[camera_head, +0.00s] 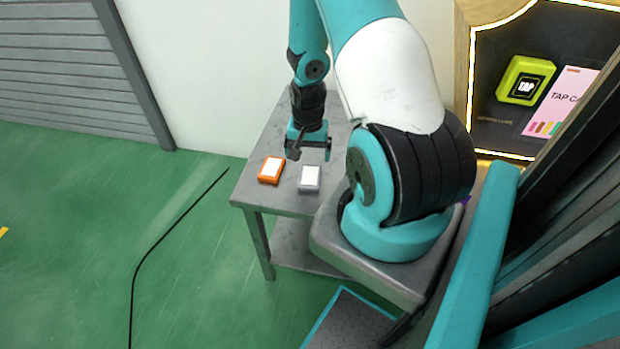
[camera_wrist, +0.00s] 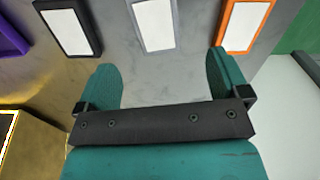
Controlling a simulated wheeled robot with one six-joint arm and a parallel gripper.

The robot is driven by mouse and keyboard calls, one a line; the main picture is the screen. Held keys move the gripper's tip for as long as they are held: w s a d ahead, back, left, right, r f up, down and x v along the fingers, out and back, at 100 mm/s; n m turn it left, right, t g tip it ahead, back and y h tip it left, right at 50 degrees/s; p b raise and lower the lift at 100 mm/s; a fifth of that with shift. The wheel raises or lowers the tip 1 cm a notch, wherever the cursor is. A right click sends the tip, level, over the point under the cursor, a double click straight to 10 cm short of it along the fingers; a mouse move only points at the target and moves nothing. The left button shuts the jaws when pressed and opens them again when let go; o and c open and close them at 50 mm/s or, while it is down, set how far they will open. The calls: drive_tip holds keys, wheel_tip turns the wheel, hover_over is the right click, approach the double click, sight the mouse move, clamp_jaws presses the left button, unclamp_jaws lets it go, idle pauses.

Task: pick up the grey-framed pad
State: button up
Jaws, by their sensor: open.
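The grey-framed pad (camera_head: 309,179) with a white face lies on the grey table, to the right of the orange-framed pad (camera_head: 271,169). In the wrist view the grey-framed pad (camera_wrist: 157,25) is at the top middle, cut off by the top edge. My gripper (camera_head: 308,146) is above the table, just behind the pads in the head view. In the wrist view my gripper (camera_wrist: 164,78) shows two teal fingers spread apart with nothing between them. The grey-framed pad lies beyond the fingertips, apart from them.
In the wrist view a black-framed pad (camera_wrist: 68,28) and a purple thing (camera_wrist: 12,36) lie left of the grey-framed pad. The grey table (camera_head: 250,191) has its left edge close by the orange-framed pad.

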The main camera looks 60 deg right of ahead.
sight(310, 175)
wheel_tip(310, 175, down, 3)
drive_tip(key=shift+f, duration=0.1)
drive_tip(key=shift+s+f, duration=0.15)
drive_tip(key=shift+f, duration=1.15)
drive_tip(key=shift+s+f, duration=0.1)
drive_tip(key=shift+f, duration=1.2)
drive_tip(key=c, duration=1)
